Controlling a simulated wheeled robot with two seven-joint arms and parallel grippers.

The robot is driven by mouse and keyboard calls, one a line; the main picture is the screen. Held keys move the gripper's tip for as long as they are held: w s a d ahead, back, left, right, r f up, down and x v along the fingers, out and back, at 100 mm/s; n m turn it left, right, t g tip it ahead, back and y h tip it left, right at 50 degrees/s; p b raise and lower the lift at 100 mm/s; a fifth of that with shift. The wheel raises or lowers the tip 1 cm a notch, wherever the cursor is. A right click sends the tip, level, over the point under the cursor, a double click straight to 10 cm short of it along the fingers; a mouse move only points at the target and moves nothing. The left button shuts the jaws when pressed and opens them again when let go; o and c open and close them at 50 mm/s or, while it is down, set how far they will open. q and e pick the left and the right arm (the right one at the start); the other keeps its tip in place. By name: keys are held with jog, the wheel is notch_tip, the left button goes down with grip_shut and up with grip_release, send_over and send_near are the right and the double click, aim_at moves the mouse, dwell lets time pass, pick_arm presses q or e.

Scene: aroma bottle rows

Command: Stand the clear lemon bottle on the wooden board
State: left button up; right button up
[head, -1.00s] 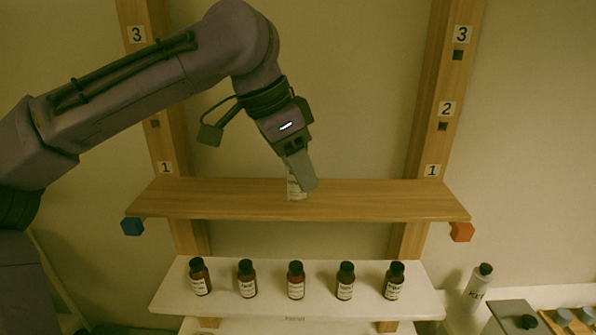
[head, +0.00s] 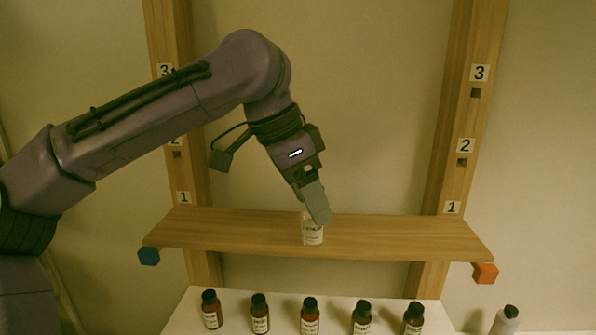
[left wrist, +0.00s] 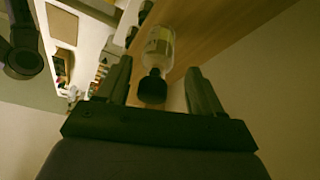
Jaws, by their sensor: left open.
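The clear lemon bottle (head: 312,234) stands upright near the middle of the wooden board (head: 225,232), its pale label facing me. In the left wrist view the clear bottle (left wrist: 160,42) has a black cap and stands on the wooden surface (left wrist: 215,28). My left gripper (head: 319,212) is at the top of the bottle and its finger hides the cap in the head view. In the left wrist view its two fingers (left wrist: 160,88) are spread, with the cap between them and a gap on both sides. My right gripper is not in view.
Several brown bottles (head: 310,318) stand in a row on a white shelf (head: 285,308) below the board. A blue block (head: 149,256) and an orange block (head: 486,272) sit at the board's ends. A white bottle (head: 505,321) is at lower right. The board is clear on both sides.

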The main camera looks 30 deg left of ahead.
pick_arm(q)
jog(key=v, duration=0.9)
jog(key=shift+s, duration=0.1)
